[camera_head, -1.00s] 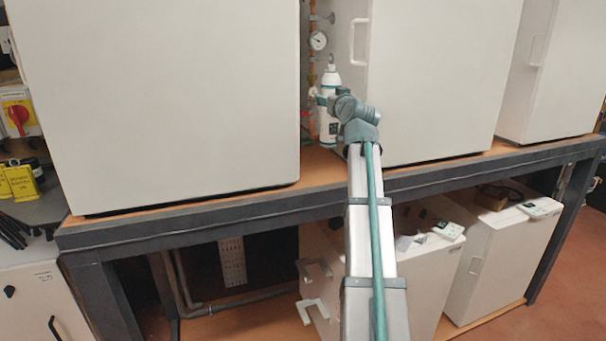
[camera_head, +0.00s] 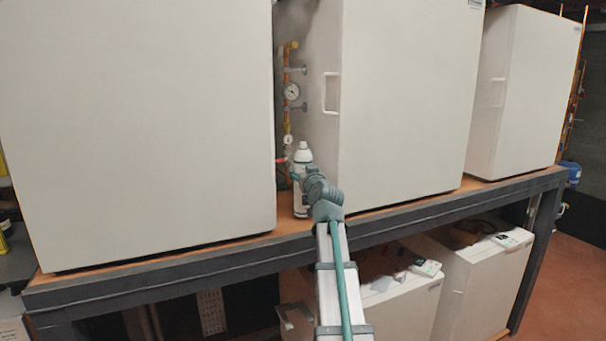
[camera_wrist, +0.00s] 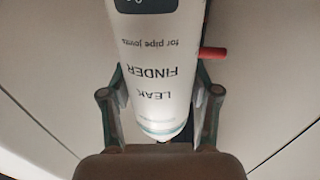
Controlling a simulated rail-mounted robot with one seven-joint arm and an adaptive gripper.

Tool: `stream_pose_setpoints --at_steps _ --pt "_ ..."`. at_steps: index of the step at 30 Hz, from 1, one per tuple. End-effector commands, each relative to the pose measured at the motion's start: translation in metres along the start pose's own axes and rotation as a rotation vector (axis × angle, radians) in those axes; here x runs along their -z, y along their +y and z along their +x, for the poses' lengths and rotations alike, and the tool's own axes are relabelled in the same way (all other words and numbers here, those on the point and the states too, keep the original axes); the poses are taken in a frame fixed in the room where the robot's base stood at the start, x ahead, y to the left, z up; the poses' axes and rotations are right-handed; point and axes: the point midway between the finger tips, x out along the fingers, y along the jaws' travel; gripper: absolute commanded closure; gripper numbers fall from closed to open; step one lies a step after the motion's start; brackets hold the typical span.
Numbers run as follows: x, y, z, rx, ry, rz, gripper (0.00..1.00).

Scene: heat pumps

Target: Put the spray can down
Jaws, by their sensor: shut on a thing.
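The spray can (camera_head: 302,158) is white with a teal band and stands upright in the gap between two tall white cabinets, at the bench top. Its base looks at or very near the wooden surface; I cannot tell whether it touches. My gripper (camera_head: 303,182) is shut on the can, and the arm reaches it from the front. In the wrist view the can (camera_wrist: 155,60) shows "LEAK FINDER for pipe joints" upside down, between the two fingers of my gripper (camera_wrist: 158,98). The can's far side is hidden.
Tall white cabinets (camera_head: 140,120) and (camera_head: 405,100) stand close on both sides. Behind the can are copper pipework and a round gauge (camera_head: 292,91). The wooden bench top (camera_head: 262,243) has a dark front rail. White units (camera_head: 385,300) sit on the shelf below.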

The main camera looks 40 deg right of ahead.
Motion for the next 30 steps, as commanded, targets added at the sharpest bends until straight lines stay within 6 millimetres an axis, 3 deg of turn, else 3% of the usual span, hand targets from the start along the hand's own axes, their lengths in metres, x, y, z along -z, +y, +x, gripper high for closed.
stream_pose_setpoints --at_steps 15,16,18,20,30 --pt "-0.0125 0.0000 -0.0002 0.000 0.002 0.000 1.00" --pt "-0.0122 -0.0001 -0.0002 0.000 0.000 0.000 0.35" --pt "-0.0117 -0.0001 -0.0002 0.000 0.000 0.000 0.24" --pt "-0.0117 -0.0001 -0.0002 0.000 0.000 0.000 0.14" --pt "-0.0108 -0.0001 -0.0002 0.000 0.000 0.000 0.14"
